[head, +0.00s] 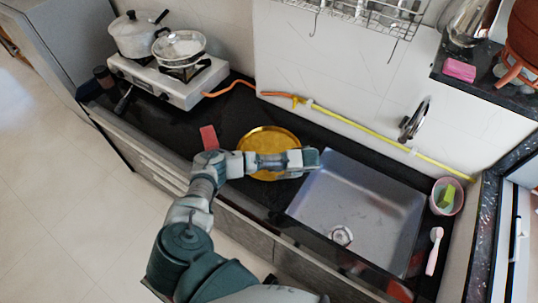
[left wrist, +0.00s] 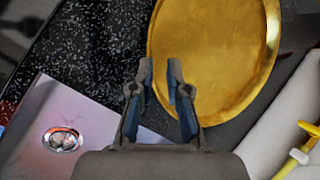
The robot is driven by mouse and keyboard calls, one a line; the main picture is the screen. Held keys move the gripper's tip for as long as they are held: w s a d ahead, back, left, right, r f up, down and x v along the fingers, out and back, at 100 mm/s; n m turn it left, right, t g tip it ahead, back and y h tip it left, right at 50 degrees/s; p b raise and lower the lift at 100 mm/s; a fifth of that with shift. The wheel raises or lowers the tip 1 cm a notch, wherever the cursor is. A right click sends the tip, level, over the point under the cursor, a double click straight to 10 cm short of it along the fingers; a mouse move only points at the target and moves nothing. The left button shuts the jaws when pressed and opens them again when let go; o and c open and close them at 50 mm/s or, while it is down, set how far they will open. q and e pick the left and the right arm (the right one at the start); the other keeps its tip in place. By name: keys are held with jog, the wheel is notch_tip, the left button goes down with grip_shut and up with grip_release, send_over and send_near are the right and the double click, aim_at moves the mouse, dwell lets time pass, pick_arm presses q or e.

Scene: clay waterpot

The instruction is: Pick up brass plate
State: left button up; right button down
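The brass plate (head: 268,136) is round and golden, with a raised rim, and lies on the black counter left of the sink. My left forearm and gripper cross in front of it and hide its middle in the head view. My left gripper (head: 314,159) is by the plate's right side, near the sink's edge. In the left wrist view, the plate (left wrist: 215,45) fills the upper middle. The gripper (left wrist: 161,75) is open there, its fingers apart with nothing between them. One finger overlaps the plate's near edge; contact cannot be told. My right gripper is not in view.
The steel sink (head: 365,195) is right of the plate. A red block (head: 209,137) lies left of it. A white stove (head: 168,80) with pots stands at the far left. A yellow-orange hose (head: 350,120) runs along the wall. A cup with sponges (head: 446,197) stands right.

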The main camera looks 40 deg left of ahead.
aim_at(274, 178)
pick_arm(q)
jog(key=shift+x, duration=0.9)
jog(key=f, duration=0.3)
jog(key=shift+s+a+f, duration=0.15)
jog(key=shift+a+f, duration=0.4)
jog(key=shift+f, duration=0.1)
jog(key=shift+a+f, duration=0.1)
jog(key=shift+a, duration=0.25)
grip_shut()
